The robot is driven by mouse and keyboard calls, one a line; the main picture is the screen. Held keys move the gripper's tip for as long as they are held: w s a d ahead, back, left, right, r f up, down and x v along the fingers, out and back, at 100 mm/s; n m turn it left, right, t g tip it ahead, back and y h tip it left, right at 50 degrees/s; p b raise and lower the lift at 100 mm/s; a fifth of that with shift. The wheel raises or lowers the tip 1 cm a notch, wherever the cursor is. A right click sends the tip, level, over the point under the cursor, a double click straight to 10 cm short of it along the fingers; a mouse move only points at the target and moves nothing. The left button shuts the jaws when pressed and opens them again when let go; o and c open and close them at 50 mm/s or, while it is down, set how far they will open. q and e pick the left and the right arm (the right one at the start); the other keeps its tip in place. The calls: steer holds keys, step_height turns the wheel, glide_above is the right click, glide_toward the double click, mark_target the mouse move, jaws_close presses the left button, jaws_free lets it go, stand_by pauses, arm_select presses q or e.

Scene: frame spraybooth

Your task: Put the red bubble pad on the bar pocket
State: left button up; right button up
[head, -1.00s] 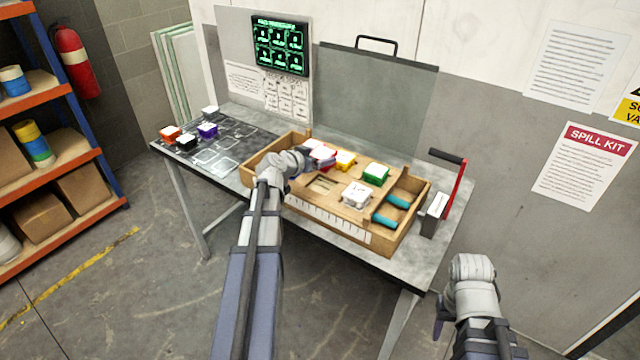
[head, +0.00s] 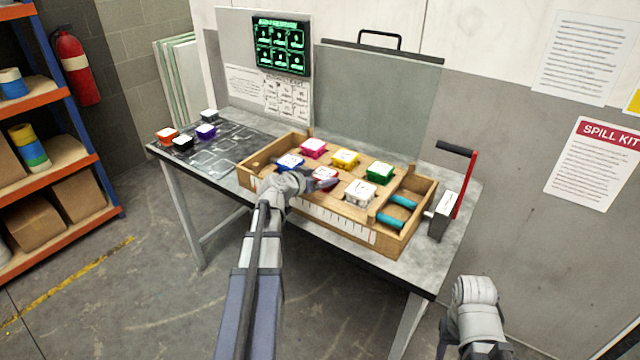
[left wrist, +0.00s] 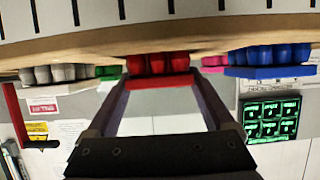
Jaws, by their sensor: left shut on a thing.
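The red bubble pad (head: 324,179) has a pale top and is at the front middle of the wooden tray (head: 384,247), between the blue pad and the white pad. My left gripper (head: 318,184) is shut on it, reaching in over the tray's front edge. In the left wrist view the red pad (left wrist: 158,63) sits between the two fingertips. The pocket under it is hidden, so I cannot tell whether the pad touches the bottom. My right gripper (head: 442,350) is low at the bottom right, away from the table, its fingers mostly out of view.
The tray also holds blue (head: 290,161), pink (head: 314,148), yellow (head: 345,159), green (head: 380,173) and white (head: 360,193) pads, plus teal rollers (head: 390,218). Several pads stand on a dark outlined mat (head: 225,155) at left. A red-handled tool (head: 465,185) stands right of the tray.

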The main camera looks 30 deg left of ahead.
arm_select(q)
steer(key=shift+f, duration=0.15)
steer(key=o, duration=1.1)
steer(key=shift+s+r+p, duration=0.3)
steer(key=shift+r, duration=0.1)
steer(key=shift+p+v, duration=2.1)
steer(key=shift+v, duration=3.55)
steer(key=shift+f, duration=0.1)
